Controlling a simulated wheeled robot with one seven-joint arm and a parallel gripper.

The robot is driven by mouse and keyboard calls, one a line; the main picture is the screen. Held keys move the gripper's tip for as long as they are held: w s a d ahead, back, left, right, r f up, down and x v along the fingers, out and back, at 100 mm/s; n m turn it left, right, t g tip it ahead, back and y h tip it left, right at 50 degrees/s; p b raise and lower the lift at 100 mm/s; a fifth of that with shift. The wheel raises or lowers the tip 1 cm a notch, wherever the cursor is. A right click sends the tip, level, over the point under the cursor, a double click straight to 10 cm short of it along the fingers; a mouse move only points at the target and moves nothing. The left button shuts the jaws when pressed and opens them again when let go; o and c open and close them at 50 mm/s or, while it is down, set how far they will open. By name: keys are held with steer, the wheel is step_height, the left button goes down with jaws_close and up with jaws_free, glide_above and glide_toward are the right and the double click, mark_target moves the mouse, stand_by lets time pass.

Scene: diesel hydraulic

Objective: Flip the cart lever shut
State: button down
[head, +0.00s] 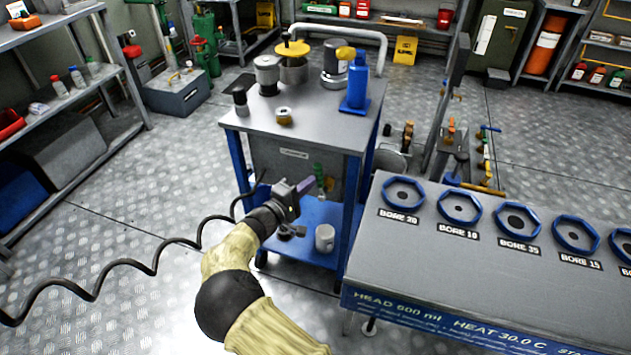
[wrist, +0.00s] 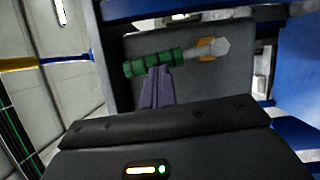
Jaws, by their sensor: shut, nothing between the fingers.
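The cart (head: 345,126) has a grey top and blue legs and stands in the middle of the head view. Its lever (head: 319,172) has a green grip and sits at the front panel, running roughly up and down there. In the wrist view the ribbed green grip (wrist: 140,66) lies across the picture, with a brass-coloured part and a pale hexagonal end at its right. My gripper (head: 308,185) is beside the lever, its purple fingers shut and empty. In the wrist view the fingertips (wrist: 157,72) meet the grip's lower edge; I cannot tell whether they touch.
Bottles and metal parts stand on the cart top. A light metal cylinder (head: 325,238) stands on the blue lower shelf (head: 300,250). A grey bench (head: 480,270) with blue hexagonal rings is close on the right. A black coiled cable (head: 150,268) crosses the left. Floor at left is open.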

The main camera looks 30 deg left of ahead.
steer(key=shift+w+d+r, duration=0.15)
steer(key=shift+d, duration=0.15)
stand_by(0.5)
steer(key=s+a, duration=0.5)
steer(key=s, duration=0.7)
steer(key=shift+s+a+f+b, duration=0.15)
steer(key=shift+a+f+b, duration=0.05)
steer(key=shift+f+b, duration=0.15)
steer(key=shift+w, duration=0.25)
